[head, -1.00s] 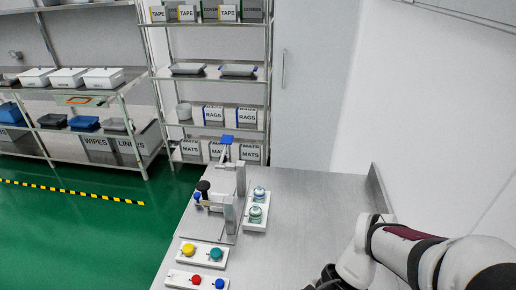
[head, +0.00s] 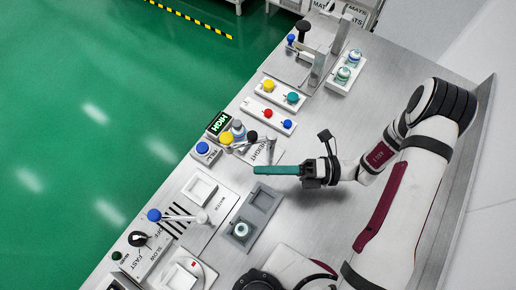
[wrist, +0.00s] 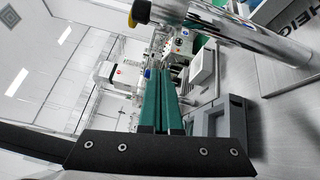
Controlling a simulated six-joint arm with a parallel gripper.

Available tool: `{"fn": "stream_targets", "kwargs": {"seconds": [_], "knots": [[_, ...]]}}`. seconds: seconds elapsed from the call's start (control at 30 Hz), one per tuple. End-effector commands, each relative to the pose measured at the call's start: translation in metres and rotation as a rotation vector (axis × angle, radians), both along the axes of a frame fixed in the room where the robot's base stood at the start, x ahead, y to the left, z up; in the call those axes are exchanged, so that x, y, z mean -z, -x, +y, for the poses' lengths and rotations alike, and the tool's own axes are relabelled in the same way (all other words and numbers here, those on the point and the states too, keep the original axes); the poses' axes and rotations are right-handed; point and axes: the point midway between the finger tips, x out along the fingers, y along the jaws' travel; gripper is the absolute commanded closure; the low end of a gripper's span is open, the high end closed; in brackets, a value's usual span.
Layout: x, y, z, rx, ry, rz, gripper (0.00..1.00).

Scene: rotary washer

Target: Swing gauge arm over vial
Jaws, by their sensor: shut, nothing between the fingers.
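The gauge arm (head: 244,143) is by the plate lettered HEIGHT. It runs left from an upright metal post (head: 271,148), with a black knob and a yellow end. A grey-capped vial-like piece (head: 238,127) stands close beside the yellow end; I cannot tell whether the arm is over it. My gripper (head: 256,170) has its teal fingers shut and empty, just in front of the post. In the wrist view the fingers (wrist: 160,100) lie together, and a shiny metal cylinder (wrist: 215,28) crosses close above them. Contact with it is unclear.
A dark display reading HIGH (head: 219,124) is behind the gauge. A blue button box (head: 204,151) is left. A grey tray (head: 265,199) holds a vial (head: 241,230) in front. A blue-knobbed lever (head: 180,216) is front left.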

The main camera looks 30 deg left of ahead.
Motion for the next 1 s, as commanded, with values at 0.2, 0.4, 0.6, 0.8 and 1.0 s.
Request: {"fn": "stream_targets", "kwargs": {"seconds": [0.2,0.4,0.6,0.8,1.0], "knots": [[-0.005,-0.011,0.028,-0.001,0.001,-0.003,1.0],[-0.008,-0.02,0.037,-0.002,0.002,-0.001,1.0],[-0.008,-0.02,0.038,-0.001,0.002,-0.001,1.0],[-0.008,-0.02,0.038,0.006,0.002,0.0,1.0],[-0.008,-0.021,0.04,0.051,0.001,0.0,1.0]]}}
